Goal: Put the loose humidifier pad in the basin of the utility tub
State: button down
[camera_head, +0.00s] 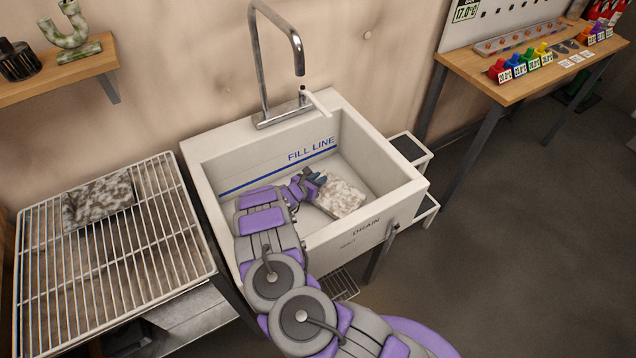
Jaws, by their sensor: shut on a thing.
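The utility tub (219,150) is a white sink with a blue "FILL LINE" mark on its back wall and "DRAIN" lettering on its front. A mottled white and grey-brown humidifier pad (342,198) is inside the basin, low down near the floor. My gripper (318,179) reaches over the tub's left front side into the basin and is shut on the pad's left end. Whether the pad touches the basin floor I cannot tell. A second, greyer mottled pad (98,199) lies on the wire rack (110,270) to the left.
A tall metal faucet (262,70) arches over the tub's back. A wooden shelf (60,78) with a pipe trap (72,28) is at upper left. A workbench (530,80) with coloured items stands at upper right.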

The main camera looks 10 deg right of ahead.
jog(key=shift+a+f, duration=0.15)
jog(key=shift+f, duration=0.35)
jog(key=c, duration=1)
grip_release()
jog(key=shift+d, duration=0.25)
jog(key=shift+a, duration=0.2)
